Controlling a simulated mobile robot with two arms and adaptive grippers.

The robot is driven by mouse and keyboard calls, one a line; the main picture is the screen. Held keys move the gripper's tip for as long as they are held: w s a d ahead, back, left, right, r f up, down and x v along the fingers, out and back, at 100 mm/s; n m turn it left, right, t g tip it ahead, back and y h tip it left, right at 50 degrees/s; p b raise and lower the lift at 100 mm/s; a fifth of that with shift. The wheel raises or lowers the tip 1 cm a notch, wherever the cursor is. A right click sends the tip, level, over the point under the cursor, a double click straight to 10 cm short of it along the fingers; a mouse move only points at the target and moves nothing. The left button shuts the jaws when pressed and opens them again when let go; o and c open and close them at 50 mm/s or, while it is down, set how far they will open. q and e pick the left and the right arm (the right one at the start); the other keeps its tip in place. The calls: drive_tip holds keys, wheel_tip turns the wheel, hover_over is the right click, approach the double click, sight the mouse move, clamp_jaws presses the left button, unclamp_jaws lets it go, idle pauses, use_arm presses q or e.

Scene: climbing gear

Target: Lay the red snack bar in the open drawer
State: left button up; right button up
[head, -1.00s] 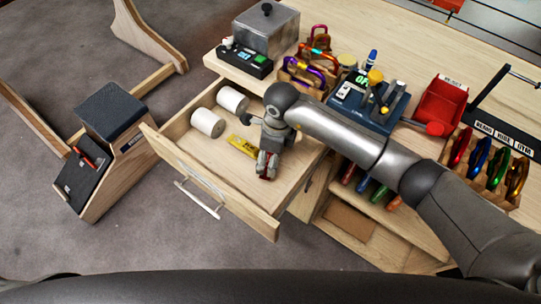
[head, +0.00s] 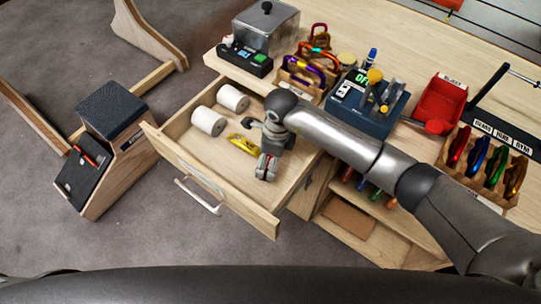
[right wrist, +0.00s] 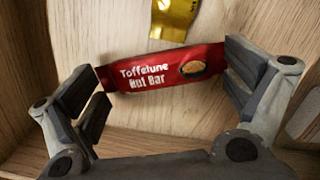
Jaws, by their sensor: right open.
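The red snack bar (right wrist: 165,69), labelled Toffetune Nut Bar, lies in the open drawer (head: 205,160) in the right wrist view. My right gripper (right wrist: 165,82) is open, with one finger near each end of the bar. The left finger is close to the bar's left end, and whether it touches is unclear. In the head view my right gripper (head: 267,170) points down into the right part of the drawer and hides most of the bar. My left gripper is not in view.
A yellow packet (head: 242,144) lies in the drawer beside the gripper and the bar. Two white rolls (head: 208,121) lie toward the drawer's left. The drawer's front wall (head: 245,211) and side walls surround the space. The worktop holds carabiner racks and a red bin (head: 440,103).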

drive_tip(key=shift+r, duration=0.25)
wheel_tip(320, 180, up, 12)
drive_tip(key=d+b, duration=0.1)
drive_tip(key=b, duration=0.1)
drive_tip(key=shift+f, duration=0.15)
drive_tip(key=shift+s+d, duration=0.1)
drive_tip(key=shift+s, duration=0.05)
